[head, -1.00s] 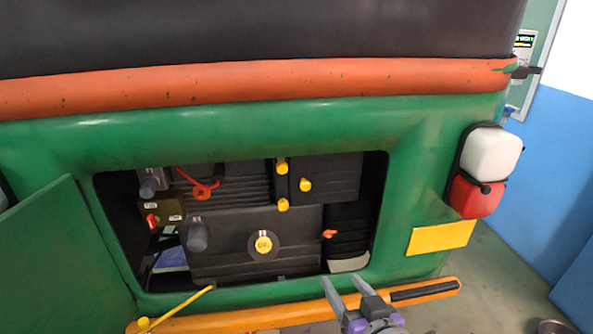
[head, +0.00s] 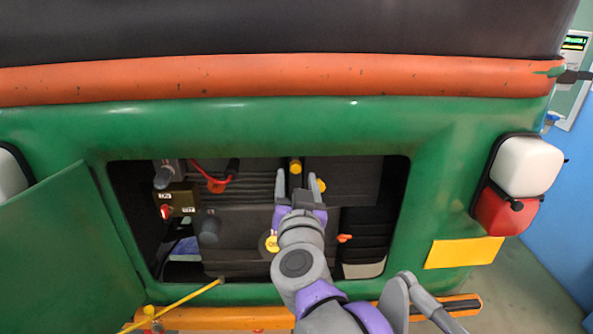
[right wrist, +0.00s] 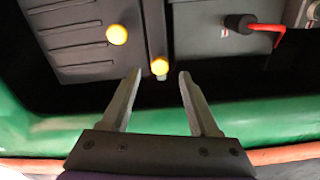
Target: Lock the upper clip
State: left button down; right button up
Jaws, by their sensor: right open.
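The upper clip (head: 295,166) has a yellow knob at the top of the dark engine bay, on the seam between a ribbed box and a plain box. It also shows in the right wrist view (right wrist: 159,66), beyond my fingertips and between their lines. My right gripper (head: 296,182) is open and empty, with its fingers pointing into the bay just below the clip. In the right wrist view the fingers (right wrist: 157,73) are apart, with nothing between them. My gripper and arm hide the area below the clip. My left gripper is not in view.
Another yellow knob (head: 320,186) sits right of my right finger. A yellow oil cap (head: 271,243) is partly behind my arm. A red cable (head: 212,182) lies left. The green body (head: 250,128) frames the bay; an open green door (head: 70,250) stands at left.

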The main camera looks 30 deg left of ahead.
aim_at(296, 168)
jog(key=shift+x, duration=1.55)
jog(key=shift+c, duration=0.2)
jog(key=shift+s, duration=0.1)
grip_shut()
